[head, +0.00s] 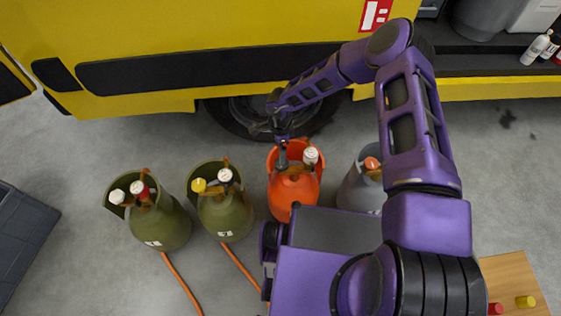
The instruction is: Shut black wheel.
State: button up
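An orange cylinder (292,194) stands upright in the middle, in front of the yellow vehicle. A white wheel (311,155) shows on its top right. A dark shape sits at its top left, below the end of my arm; I cannot tell whether it is the black wheel or part of my gripper. My gripper (281,152) is over the top left of the orange cylinder, pointing down. Its fingers are small and dark, and I cannot tell whether they are open or touching anything. No black wheel shows clearly elsewhere.
Two green cylinders (160,226) (225,215) with white, red and yellow wheels stand to the left, with orange hoses. A grey cylinder (354,192) with an orange-red wheel is partly behind my arm. The yellow vehicle (190,30) closes off the back. A wooden table (510,280) is bottom right.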

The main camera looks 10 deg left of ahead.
notch_tip(320, 180, down, 8)
jog(key=shift+r+b, duration=0.1)
jog(key=shift+b, duration=0.45)
jog(key=shift+c, duration=0.2)
jog(key=c, duration=1.3)
jog(key=shift+c, duration=0.2)
